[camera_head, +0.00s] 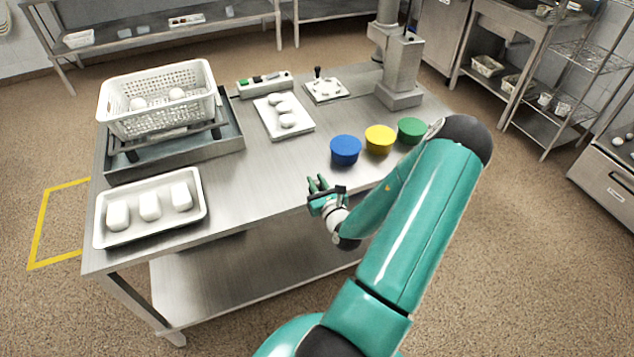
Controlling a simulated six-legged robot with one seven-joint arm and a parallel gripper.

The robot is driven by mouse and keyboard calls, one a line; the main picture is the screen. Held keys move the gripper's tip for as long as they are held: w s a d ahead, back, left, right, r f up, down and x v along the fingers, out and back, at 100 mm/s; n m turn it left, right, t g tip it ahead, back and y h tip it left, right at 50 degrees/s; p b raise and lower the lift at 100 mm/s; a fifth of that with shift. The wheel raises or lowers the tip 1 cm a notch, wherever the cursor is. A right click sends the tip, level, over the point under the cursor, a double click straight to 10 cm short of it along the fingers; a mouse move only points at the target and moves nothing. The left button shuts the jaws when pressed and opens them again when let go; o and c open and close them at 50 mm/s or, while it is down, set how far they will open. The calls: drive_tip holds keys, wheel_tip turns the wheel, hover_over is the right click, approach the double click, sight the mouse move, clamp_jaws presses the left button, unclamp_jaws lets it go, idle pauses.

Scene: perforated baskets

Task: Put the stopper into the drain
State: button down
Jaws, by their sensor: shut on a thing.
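My gripper (318,186) is in front of the table's near edge, short of the blue tub. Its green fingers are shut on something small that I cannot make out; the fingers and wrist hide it. I cannot tell whether it is the stopper. No drain opening shows clearly. A deep metal tray (180,160) at the table's left end holds a dark rack with a white perforated basket (160,125) on it, which hides most of the tray's floor.
On the steel table (262,170) stand a white tray of white blocks (150,232), a smaller tray of white pieces (300,134), a control box (264,84), a plate with a black knob (328,97), and blue (345,152), yellow (380,140) and green (411,132) tubs. The table's middle is clear.

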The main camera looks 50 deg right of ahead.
drive_tip(key=shift+f, duration=0.1)
drive_tip(key=c, duration=1.3)
unclamp_jaws()
